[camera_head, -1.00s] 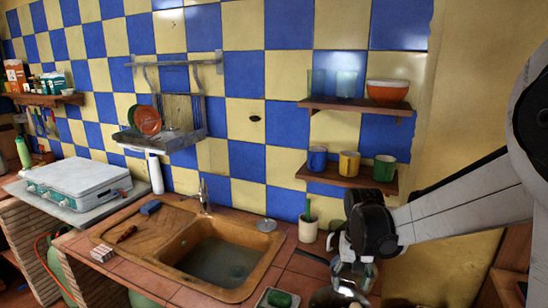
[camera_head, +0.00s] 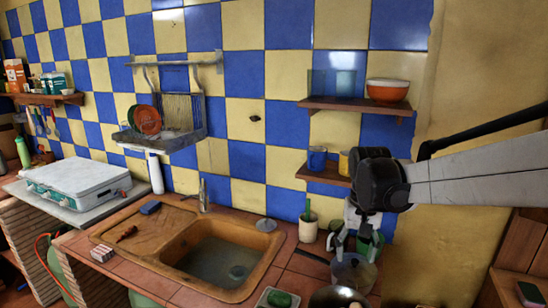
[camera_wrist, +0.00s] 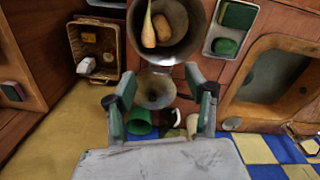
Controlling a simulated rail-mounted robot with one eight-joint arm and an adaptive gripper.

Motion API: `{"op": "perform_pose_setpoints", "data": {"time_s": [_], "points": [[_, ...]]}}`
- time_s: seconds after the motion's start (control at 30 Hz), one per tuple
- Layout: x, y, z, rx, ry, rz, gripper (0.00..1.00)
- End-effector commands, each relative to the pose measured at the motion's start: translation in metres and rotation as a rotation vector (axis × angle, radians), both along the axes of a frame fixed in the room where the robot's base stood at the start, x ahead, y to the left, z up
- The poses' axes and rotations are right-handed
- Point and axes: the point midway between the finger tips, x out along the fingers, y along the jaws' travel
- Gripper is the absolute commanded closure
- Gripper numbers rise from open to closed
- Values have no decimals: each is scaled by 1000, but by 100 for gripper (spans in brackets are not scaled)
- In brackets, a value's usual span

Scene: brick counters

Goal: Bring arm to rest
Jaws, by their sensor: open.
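My gripper (camera_head: 357,250) is open and empty, pointing down above the right part of the counter. It also shows in the wrist view (camera_wrist: 162,82), its two fingers apart with nothing between their tips. A pot (camera_head: 352,272) is below the fingers in the head view. The wrist view shows a small metal vessel (camera_wrist: 155,92) beyond the fingertips. My wrist hides the right end of the lower shelf in the head view.
A pan (camera_wrist: 180,45) with food stands on the counter. A sponge dish (camera_head: 278,298) and the sink (camera_head: 222,262) are to the left. Shelves (camera_head: 355,103) with a bowl (camera_head: 388,90) and mugs (camera_head: 317,158) hang close behind my arm. A wicker crate (camera_wrist: 75,42) shows in the wrist view.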

Motion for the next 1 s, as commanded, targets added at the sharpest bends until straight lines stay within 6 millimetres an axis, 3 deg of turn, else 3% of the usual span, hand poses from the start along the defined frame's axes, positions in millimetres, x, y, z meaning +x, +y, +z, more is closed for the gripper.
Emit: {"op": "perform_pose_setpoints", "data": {"time_s": [0.17, 0.57, 1.0], "points": [[-21, 0, 5, 0, -51, 9, 50], [-97, 1, 12, -5, -263, 43, 50], [-176, 2, -15, -18, -494, 79, 50]]}}
